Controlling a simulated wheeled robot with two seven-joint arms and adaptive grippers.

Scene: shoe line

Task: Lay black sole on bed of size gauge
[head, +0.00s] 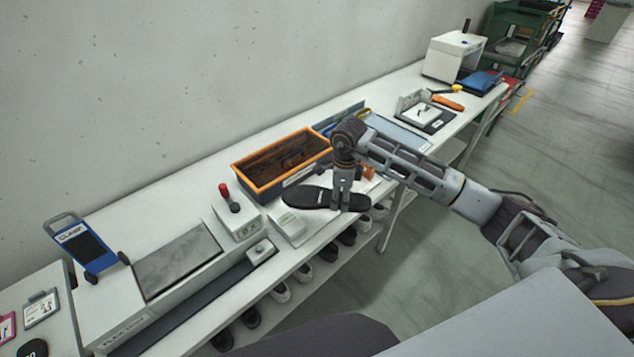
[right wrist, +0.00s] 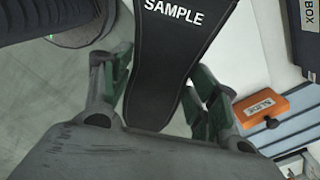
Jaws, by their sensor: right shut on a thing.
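The black sole (head: 305,198) is in my right gripper (head: 350,203), which is shut on it near one end. In the right wrist view the sole (right wrist: 167,55) shows the word SAMPLE, with a finger of my gripper (right wrist: 155,100) on each side. A pale blue-grey board (head: 402,132), probably the size gauge's bed, lies right of the gripper; part is behind my arm. An orange block (right wrist: 265,106) marked SLIDE stands beside a grey-blue strip (right wrist: 300,130) in the wrist view. My left gripper is not in view.
An orange-rimmed box (head: 240,180) stands behind the sole. A flex tester (head: 180,262) lies farther left. Shoes (head: 303,273) sit on a shelf below.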

